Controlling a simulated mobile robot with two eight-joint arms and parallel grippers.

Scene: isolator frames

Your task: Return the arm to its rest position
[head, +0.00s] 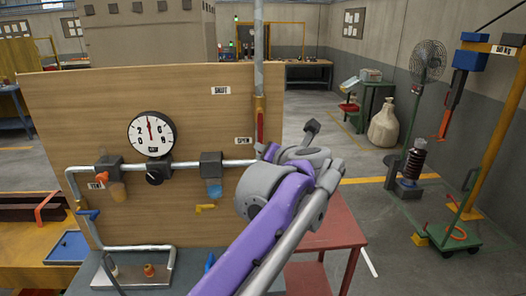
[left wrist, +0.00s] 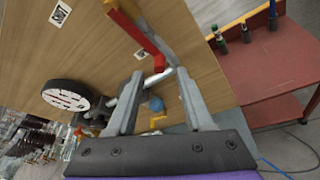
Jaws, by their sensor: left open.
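My left arm reaches up from the bottom of the head view. Its gripper is largely hidden there behind the purple and grey wrist. In the left wrist view the left gripper (left wrist: 156,92) is open, with two grey fingers apart and nothing between them held. The red valve lever (head: 260,125) stands upright on the vertical pipe, beside the OPEN label (head: 244,140). In the left wrist view the lever (left wrist: 145,36) lies beyond the fingertips, apparently clear of them. My right gripper is in neither view.
A wooden panel (head: 60,115) carries a round gauge (head: 152,134), pipes, a SHUT label (head: 220,90) and a VENT label (head: 97,185). A red table (head: 335,220) stands to the right of the panel. Open floor lies beyond it, before a green trolley (head: 450,238).

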